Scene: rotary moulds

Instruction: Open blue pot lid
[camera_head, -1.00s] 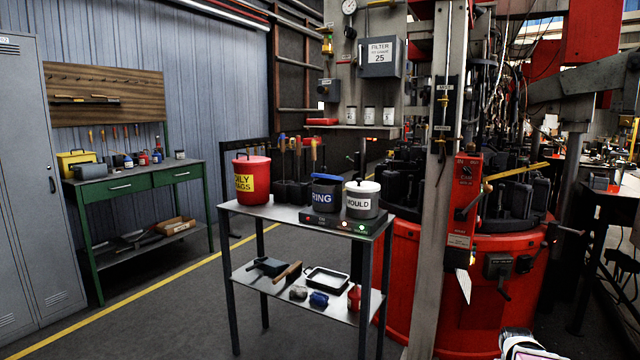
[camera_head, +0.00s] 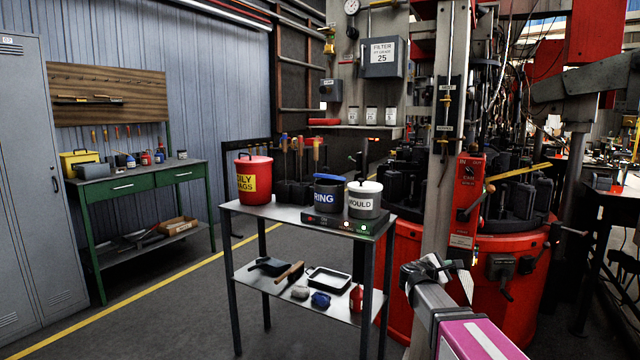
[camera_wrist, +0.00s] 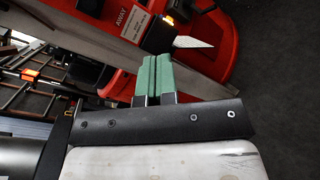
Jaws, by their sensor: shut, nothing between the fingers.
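The blue pot (camera_head: 327,196) has a blue label reading "RING". Its blue lid (camera_head: 330,177) sits on top, closed. It stands on the top shelf of a small metal cart, left of a grey pot with a white lid (camera_head: 364,187). My gripper (camera_head: 412,272) is in front of the red machine, to the right of and lower than the pots, well apart from them. In the wrist view its green fingertips (camera_wrist: 152,78) are together with nothing between them. The blue pot is not in the wrist view.
A red bin (camera_head: 253,181) stands at the cart's left end. Tool handles stand behind. The cart (camera_head: 270,211) has a lower shelf with pans. The red machine and its post (camera_head: 440,200) stand close right.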

